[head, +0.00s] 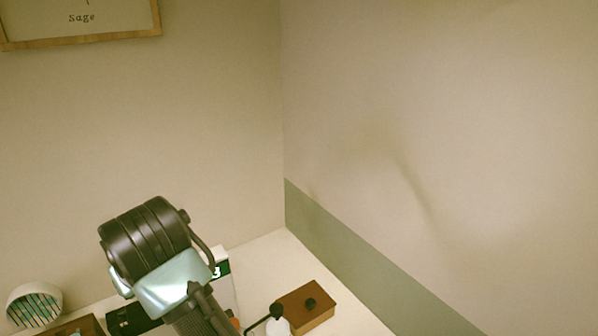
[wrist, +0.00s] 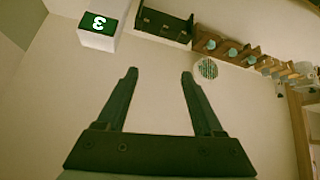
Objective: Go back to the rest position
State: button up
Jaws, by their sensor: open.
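My gripper (wrist: 159,74) shows in the wrist view with its two dark fingers spread apart and nothing between them. The bare wall lies behind the fingers. In the head view my arm rises at the lower left, and my fingers cannot be made out there. A wooden rack (wrist: 243,55) with several pale blue-topped bottles stands along the top of the wrist view, apart from my fingers. A white box with a green "3" label (wrist: 97,28) stands at the upper left of that view, and it shows partly behind my arm in the head view (head: 221,270).
A black case (wrist: 163,25) stands between the labelled box and the rack. A white round slatted object (head: 36,303) is at the lower left. A brown box (head: 306,307) and a white bottle with a black top (head: 278,325) stand near the corner. A framed "Sage" sign (head: 80,20) hangs above.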

jog(key=d+r+m+t+y+b, duration=0.15)
jog(key=r+t, duration=0.25)
jog(key=r, duration=0.4)
jog(key=d+r+t+y, duration=0.1)
jog(key=d+r+t, duration=0.2)
jog(key=r, duration=0.4)
jog(key=d+r+m+t+y, duration=0.15)
jog(key=r+t, duration=0.25)
jog(key=r, duration=0.4)
jog(key=s+d+r+m+t+h, duration=0.3)
jog(key=s+d+r+t+h, duration=0.1)
jog(key=d, duration=0.4)
jog(key=s+d+r+m+t+h+b, duration=0.1)
jog(key=s+d+r+m+t+h, duration=0.2)
jog(key=s+d+r+t+h, duration=0.2)
jog(key=s+d+r+t, duration=0.1)
jog(key=s+d+r, duration=0.2)
jog(key=shift+d+r+t, duration=0.25)
jog(key=shift+t, duration=0.05)
